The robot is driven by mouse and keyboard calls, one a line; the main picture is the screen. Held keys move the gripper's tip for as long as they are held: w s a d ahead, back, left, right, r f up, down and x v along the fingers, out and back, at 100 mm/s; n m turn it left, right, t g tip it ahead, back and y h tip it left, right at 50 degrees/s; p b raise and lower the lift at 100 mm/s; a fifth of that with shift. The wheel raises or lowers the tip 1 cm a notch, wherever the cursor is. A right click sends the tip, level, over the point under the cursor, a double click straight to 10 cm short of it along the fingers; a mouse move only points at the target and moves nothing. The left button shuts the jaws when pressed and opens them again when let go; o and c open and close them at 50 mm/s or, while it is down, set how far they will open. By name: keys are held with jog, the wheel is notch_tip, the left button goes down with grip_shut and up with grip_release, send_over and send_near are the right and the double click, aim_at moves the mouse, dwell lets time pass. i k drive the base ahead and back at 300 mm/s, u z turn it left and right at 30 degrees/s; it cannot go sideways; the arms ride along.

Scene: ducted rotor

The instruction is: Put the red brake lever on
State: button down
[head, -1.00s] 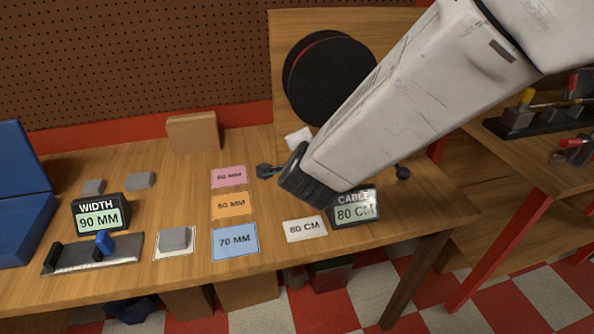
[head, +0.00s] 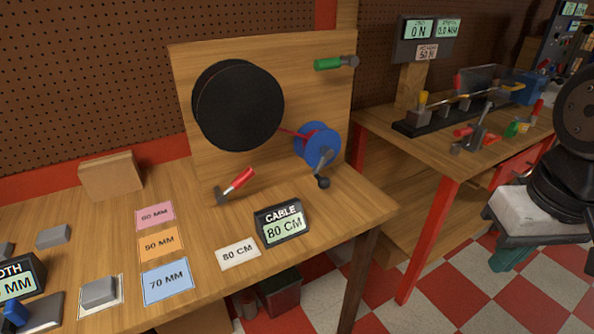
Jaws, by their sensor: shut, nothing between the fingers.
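The red brake lever (head: 238,181) shows in the head view at the foot of the upright wooden board (head: 335,95). Its red handle tilts up to the right from a small dark base on the bench. Nothing covers it. Behind and above it a large black drum (head: 238,105) is on the board. A red cable runs from the drum to a blue reel (head: 317,143) with a crank. My gripper is out of view; only a dark part of my own arm and base shows at the right edge.
A green-handled lever (head: 328,64) sticks out near the board's top right. A second bench (head: 430,155) with levers and gauges is at right, past a gap of checkered floor (head: 395,285).

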aim_at(221, 197)
jog(key=z, duration=2.2)
jog(key=k, duration=1)
jog(key=u, duration=1.5)
jog(key=i, duration=0.7)
jog(key=z, duration=0.05)
jog(key=k, duration=0.2)
jog(key=z, duration=0.1)
